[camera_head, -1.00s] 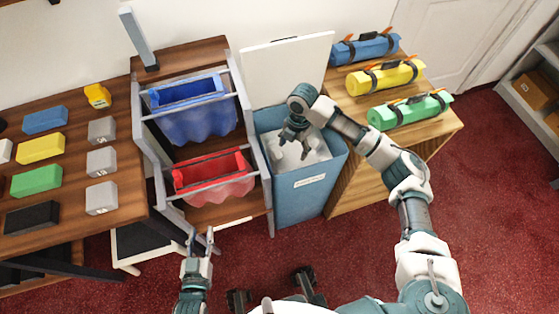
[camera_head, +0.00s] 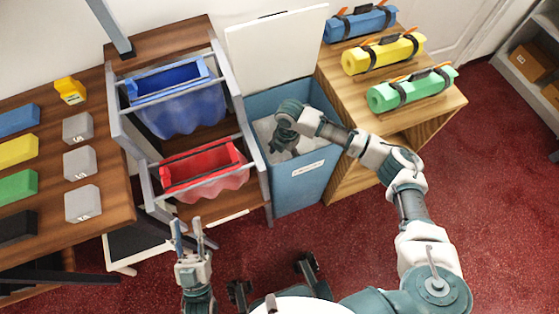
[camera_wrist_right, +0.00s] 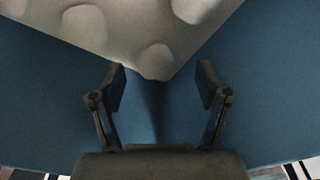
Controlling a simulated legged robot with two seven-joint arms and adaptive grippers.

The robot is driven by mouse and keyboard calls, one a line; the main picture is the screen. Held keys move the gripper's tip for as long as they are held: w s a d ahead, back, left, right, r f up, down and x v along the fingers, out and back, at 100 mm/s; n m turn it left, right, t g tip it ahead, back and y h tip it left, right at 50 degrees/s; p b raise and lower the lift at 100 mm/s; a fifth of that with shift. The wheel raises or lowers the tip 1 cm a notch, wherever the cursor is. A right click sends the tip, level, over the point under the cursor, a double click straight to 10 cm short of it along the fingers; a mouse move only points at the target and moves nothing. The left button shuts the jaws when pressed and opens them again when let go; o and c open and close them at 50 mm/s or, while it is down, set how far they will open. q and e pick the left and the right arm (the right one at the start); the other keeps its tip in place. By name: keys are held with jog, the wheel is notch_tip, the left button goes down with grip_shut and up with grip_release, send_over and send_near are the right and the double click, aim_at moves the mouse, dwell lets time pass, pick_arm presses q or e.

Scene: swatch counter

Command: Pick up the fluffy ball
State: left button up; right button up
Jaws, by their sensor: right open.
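I cannot make out a separate fluffy ball in either view. A blue bin (camera_head: 303,190) with its white lid (camera_head: 278,52) up stands in the middle of the head view. A pale, bumpy mass (camera_head: 307,143) lies inside it and also shows at the top of the right wrist view (camera_wrist_right: 130,28). My right gripper (camera_head: 284,142) reaches into the bin's mouth. My left gripper (camera_head: 187,224) is open and empty, low in front of the rack.
A rack with a blue basket (camera_head: 178,100) and a red basket (camera_head: 205,170) stands left of the bin. A wooden stand with blue, yellow and green rolls (camera_head: 412,90) is at right. A table (camera_head: 110,150) with coloured blocks is at far left.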

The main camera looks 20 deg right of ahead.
aim_at(280, 160)
jog(key=f, duration=0.2)
jog(key=a+f+b, duration=0.1)
jog(key=f, duration=0.1)
jog(key=shift+s+a, duration=0.1)
jog(key=shift+a, duration=0.1)
jog(key=shift+f+b, duration=0.25)
jog(key=shift+b, duration=0.1)
jog(key=shift+c, duration=0.5)
jog(key=shift+d, duration=0.1)
jog(key=c, duration=0.4)
pick_arm(q)
jog(key=s+r+t, duration=0.1)
jog(key=t, duration=0.1)
jog(key=s+a+r+n+t, duration=0.1)
jog(key=s+t, duration=0.1)
jog(key=shift+s+a+r+y, duration=0.1)
jog(key=shift+s+r+y, duration=0.15)
jog(key=shift+r+y, duration=0.05)
pick_arm(e)
jog(key=c, duration=0.3)
